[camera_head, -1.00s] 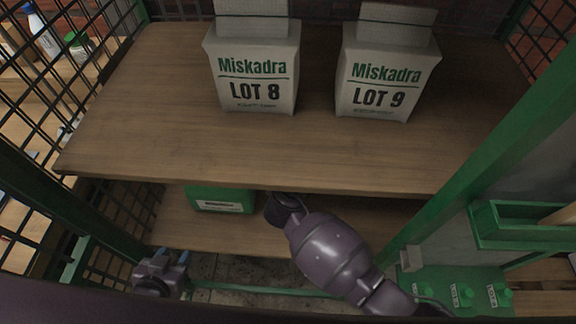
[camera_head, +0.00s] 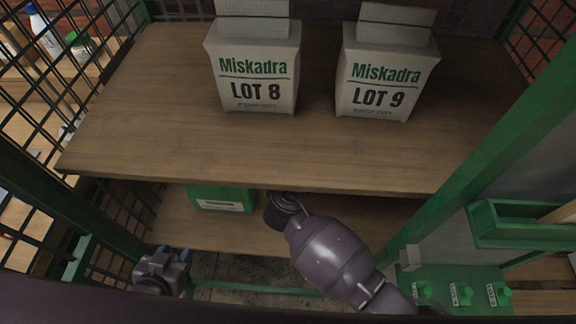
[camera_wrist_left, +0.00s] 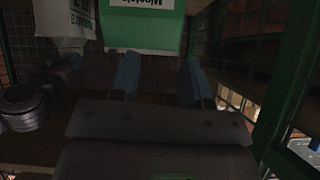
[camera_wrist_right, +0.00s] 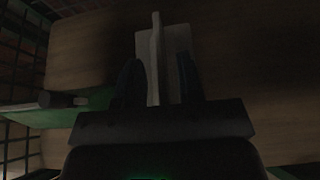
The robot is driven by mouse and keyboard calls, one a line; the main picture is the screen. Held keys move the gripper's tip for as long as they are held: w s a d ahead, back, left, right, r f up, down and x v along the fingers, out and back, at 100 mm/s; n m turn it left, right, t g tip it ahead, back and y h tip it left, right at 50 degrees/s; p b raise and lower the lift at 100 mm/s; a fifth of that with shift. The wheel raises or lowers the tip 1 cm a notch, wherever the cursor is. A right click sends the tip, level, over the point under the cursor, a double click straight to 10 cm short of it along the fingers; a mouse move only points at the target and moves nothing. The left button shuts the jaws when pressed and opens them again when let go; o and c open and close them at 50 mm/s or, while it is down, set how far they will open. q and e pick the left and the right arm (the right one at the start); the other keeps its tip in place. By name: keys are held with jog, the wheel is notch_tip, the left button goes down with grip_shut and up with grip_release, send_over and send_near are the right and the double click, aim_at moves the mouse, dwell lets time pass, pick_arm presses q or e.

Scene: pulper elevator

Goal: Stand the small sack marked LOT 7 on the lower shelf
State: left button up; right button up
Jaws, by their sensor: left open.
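The small sack (camera_wrist_left: 68,22), pale with dark print, shows in the left wrist view beside the green box; its full marking is cut off. Both appear upside down there. In the right wrist view a pale sack flap (camera_wrist_right: 155,65) stands between the fingers of my right gripper (camera_wrist_right: 160,75); whether they grip it is unclear. In the head view my right arm reaches under the upper shelf, which hides that gripper. The lower shelf (camera_head: 235,238) shows below. My left gripper (camera_head: 172,256) is open and empty in front of the lower shelf's left end.
Sacks LOT 8 (camera_head: 255,75) and LOT 9 (camera_head: 385,80) stand on the upper shelf (camera_head: 200,145). A green box (camera_head: 220,198) sits on the lower shelf at left. Green posts and mesh flank the shelves. A green panel with knobs (camera_head: 460,294) is at right.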

jog(key=p+v, duration=0.2)
jog(key=v, duration=0.9)
jog(key=shift+p, duration=0.4)
